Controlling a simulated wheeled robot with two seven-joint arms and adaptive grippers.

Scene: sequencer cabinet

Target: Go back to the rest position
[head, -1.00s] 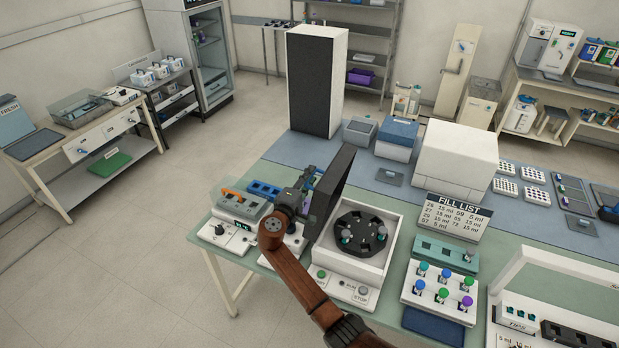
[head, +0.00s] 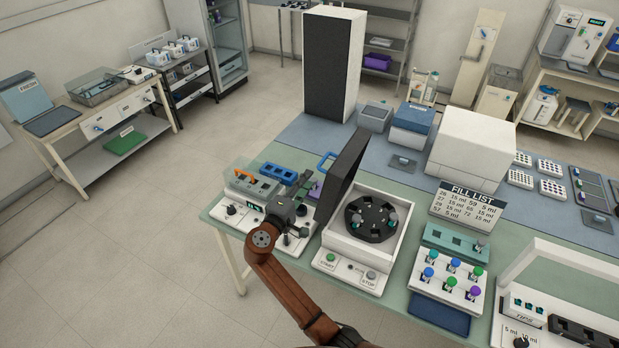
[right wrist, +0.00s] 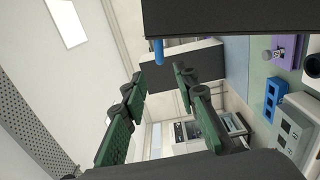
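My right gripper (head: 298,195) is at the left of the centrifuge (head: 405,235), above the small devices at the table's left end. In the right wrist view its two green-padded fingers (right wrist: 160,85) stand apart with nothing between them. The centrifuge's dark lid (head: 345,175) stands raised and tilted, just right of the gripper and apart from it. A blue handle (head: 326,160) shows at the lid's left edge; it also shows in the right wrist view (right wrist: 158,50). The rotor (head: 371,219) is exposed and holds tubes. My left gripper is not in view.
A rack of colored-cap tubes (head: 449,280) stands right of the centrifuge. A blue block (head: 278,173) and a device with an orange-topped rack (head: 243,180) lie near my right gripper. A tall black-fronted box (head: 332,65) stands behind. The floor at the left is clear.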

